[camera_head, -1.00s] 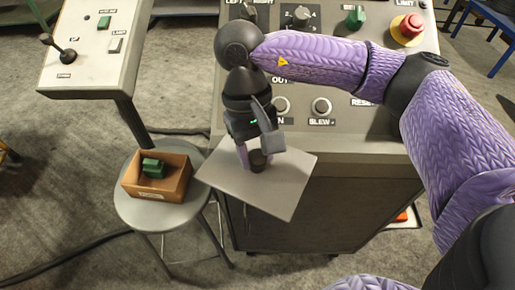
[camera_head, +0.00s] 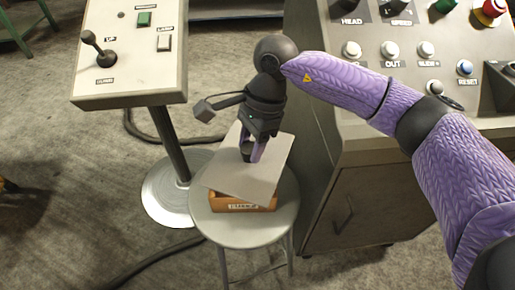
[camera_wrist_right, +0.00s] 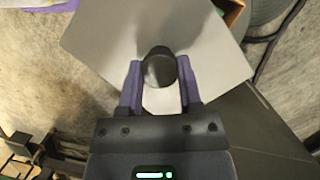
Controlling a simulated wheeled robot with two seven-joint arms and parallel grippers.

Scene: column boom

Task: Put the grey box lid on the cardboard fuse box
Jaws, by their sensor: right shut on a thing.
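My right gripper (camera_head: 250,153) is shut on the dark knob (camera_wrist_right: 159,66) of the grey box lid (camera_head: 268,172). The lid is a flat grey plate, and it fills much of the wrist view (camera_wrist_right: 100,45). It hangs over the cardboard fuse box (camera_head: 228,204), turned relative to it and looking tilted. The box stands on a round grey stool (camera_head: 238,230). Only the box's front side with a label shows; its inside is hidden under the lid. I cannot tell whether lid and box touch. My left gripper is out of view.
A control panel on a post (camera_head: 133,85) stands to the left, its round foot (camera_head: 165,195) behind the stool. A large control cabinet (camera_head: 350,200) stands close on the right. Dark cables lie on the floor. Open floor is at the lower left.

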